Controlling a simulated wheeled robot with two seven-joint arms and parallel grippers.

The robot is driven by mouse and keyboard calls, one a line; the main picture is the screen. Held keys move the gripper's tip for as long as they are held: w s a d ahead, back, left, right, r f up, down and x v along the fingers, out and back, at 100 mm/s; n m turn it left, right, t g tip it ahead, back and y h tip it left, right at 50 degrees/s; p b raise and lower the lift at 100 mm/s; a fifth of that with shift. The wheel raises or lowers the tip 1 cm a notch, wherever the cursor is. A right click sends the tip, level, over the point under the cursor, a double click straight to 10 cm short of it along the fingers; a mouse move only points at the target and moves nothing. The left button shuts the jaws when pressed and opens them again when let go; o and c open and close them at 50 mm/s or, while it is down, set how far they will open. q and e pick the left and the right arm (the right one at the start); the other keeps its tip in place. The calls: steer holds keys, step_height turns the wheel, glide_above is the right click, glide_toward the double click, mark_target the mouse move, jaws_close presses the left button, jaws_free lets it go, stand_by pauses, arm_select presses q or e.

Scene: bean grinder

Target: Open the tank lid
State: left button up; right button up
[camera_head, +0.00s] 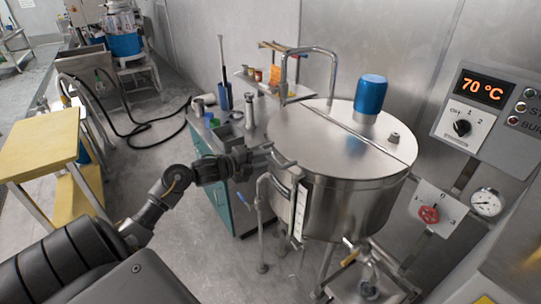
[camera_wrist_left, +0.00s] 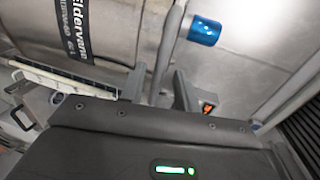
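The steel tank (camera_head: 345,215) stands right of centre in the head view, with its round lid (camera_head: 320,145) lying flat and closed on top. A seam crosses the lid, and a blue motor cap (camera_head: 370,95) stands behind it. My left gripper (camera_head: 272,156) is at the lid's left edge. In the left wrist view its two fingers (camera_wrist_left: 160,90) are apart, with a grey bar or rim passing between them; I cannot tell whether they touch it. My right gripper is not in view.
A bent pipe (camera_head: 310,52) rises behind the lid. A teal cabinet (camera_head: 222,205) with tools on it stands left of the tank. A control panel (camera_head: 490,110) reading 70 °C is at the right, above a red valve knob (camera_head: 429,214). A yellow-topped table (camera_head: 40,145) is at the left.

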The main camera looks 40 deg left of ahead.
mark_target(268, 158)
arm_select(q)
steer(key=shift+p+x, duration=0.3)
steer(key=shift+x, duration=1.3)
jaws_close()
